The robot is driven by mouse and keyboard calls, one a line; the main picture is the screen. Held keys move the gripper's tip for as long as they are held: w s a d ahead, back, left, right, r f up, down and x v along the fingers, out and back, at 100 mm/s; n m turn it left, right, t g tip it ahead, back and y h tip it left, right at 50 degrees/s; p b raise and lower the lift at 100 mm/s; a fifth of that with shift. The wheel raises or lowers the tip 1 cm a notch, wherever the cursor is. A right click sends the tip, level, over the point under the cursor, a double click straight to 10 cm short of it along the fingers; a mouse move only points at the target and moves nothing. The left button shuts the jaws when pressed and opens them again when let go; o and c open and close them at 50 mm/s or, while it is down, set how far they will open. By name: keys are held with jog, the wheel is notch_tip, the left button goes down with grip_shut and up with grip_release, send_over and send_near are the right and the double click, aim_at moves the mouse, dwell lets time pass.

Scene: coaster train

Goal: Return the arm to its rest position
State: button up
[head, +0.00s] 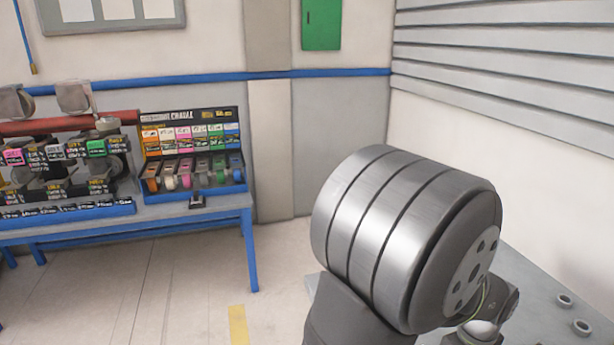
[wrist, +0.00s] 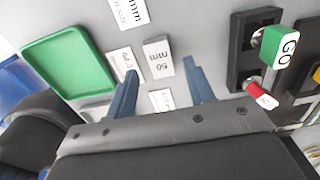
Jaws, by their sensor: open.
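My gripper (wrist: 160,66) shows in the wrist view with its two blue-grey fingers spread apart. Nothing is held between them. A block marked "50 mm" (wrist: 158,58) lies on the grey surface, between the fingertips in the picture; I cannot tell how far below them it is. In the head view a large ribbed metal joint of my arm fills the lower right, and my gripper is out of sight there.
In the wrist view a green tray (wrist: 66,62) lies left of the fingers. A black holder (wrist: 243,62) with a green "GO" piece (wrist: 286,47) and a red-ended piece (wrist: 262,95) stands right. In the head view, a blue-legged bench (head: 250,245) stands left, carrying a display rack (head: 192,130).

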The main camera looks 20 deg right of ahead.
notch_tip(320, 180, down, 3)
jog(key=shift+f, duration=0.2)
jog(key=shift+r, duration=1.7)
